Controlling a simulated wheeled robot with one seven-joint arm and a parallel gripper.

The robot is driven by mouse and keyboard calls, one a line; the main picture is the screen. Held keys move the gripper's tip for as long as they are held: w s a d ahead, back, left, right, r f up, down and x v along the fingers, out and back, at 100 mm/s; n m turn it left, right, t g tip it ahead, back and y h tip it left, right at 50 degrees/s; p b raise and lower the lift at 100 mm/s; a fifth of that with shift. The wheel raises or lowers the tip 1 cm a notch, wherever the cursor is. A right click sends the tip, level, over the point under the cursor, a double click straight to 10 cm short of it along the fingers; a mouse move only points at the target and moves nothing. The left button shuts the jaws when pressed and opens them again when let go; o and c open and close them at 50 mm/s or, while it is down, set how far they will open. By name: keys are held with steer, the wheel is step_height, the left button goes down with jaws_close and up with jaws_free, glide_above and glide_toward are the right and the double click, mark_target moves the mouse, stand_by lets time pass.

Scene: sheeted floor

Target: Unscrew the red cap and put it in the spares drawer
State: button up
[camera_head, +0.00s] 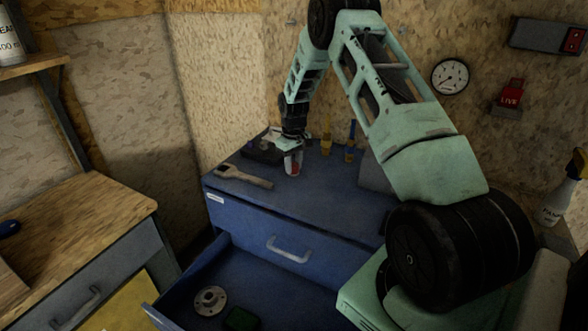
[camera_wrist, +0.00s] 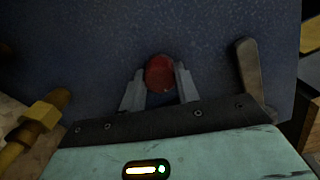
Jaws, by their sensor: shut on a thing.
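The red cap (camera_wrist: 160,73) is round and sits between the two grey fingers of my gripper (camera_wrist: 160,85) in the wrist view. In the head view my gripper (camera_head: 292,160) points down over the blue cabinet top (camera_head: 330,200), with a bit of red (camera_head: 295,168) between its fingers. The fingers are shut on the cap. What is under the cap is hidden, and I cannot tell if it is still threaded on. An open blue drawer (camera_head: 190,277) below holds a grey flanged disc (camera_head: 210,300) and a dark green item (camera_head: 241,320). I cannot read a label naming it.
A wrench (camera_head: 245,178) lies left of my gripper on the cabinet top. A dark tray (camera_head: 262,150) and yellow- and blue-handled tools (camera_head: 349,145) stand behind. A closed drawer with a handle (camera_head: 288,250) is above the open one. A wooden bench (camera_head: 80,215) stands left.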

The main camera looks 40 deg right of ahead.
steer(key=n, duration=0.5)
steer(key=shift+n+p, duration=0.3)
steer(key=o, duration=1.2)
steer(key=shift+c, duration=1)
